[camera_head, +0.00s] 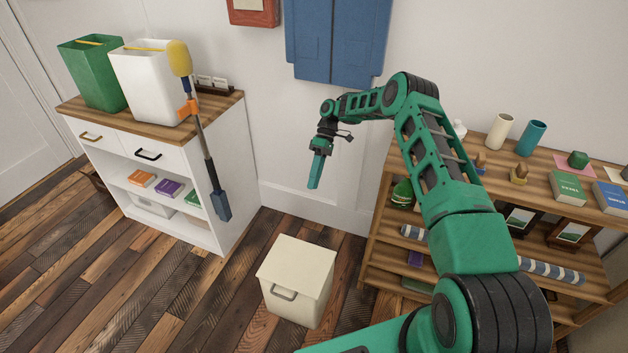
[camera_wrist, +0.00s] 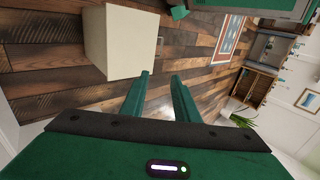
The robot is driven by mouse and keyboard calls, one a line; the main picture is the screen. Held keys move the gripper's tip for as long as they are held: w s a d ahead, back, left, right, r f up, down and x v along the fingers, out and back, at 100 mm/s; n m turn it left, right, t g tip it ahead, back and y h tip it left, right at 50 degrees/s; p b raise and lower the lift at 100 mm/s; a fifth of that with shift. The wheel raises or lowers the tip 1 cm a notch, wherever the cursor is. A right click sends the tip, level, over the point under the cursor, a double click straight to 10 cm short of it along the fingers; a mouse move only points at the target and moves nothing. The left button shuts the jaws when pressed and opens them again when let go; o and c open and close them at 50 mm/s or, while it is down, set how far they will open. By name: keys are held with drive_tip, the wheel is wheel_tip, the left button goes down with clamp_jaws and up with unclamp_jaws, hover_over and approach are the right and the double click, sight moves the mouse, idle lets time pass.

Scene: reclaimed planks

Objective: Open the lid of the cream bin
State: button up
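The cream bin (camera_head: 318,300) stands upright on the plank floor by the white wall. Its flat lid (camera_head: 298,263) is shut, and a grey handle (camera_head: 284,292) shows on the front. My gripper (camera_head: 316,184) is well above the bin, pointing down, apart from it and close to the wall. In the wrist view the bin (camera_wrist: 121,42) is at upper left, beyond the fingertips. The two fingers of my gripper (camera_wrist: 160,80) are spread with nothing between them.
A white cabinet (camera_head: 236,160) with green and white containers on top stands left. A wooden shelf (camera_head: 368,240) with vases and books stands right. A blue panel (camera_head: 340,45) hangs on the wall above. Floor in front of the bin (camera_head: 215,300) is clear.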

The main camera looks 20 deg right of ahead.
drive_tip(key=shift+w+d+r, duration=0.15)
drive_tip(key=shift+w, duration=0.05)
idle(0.5)
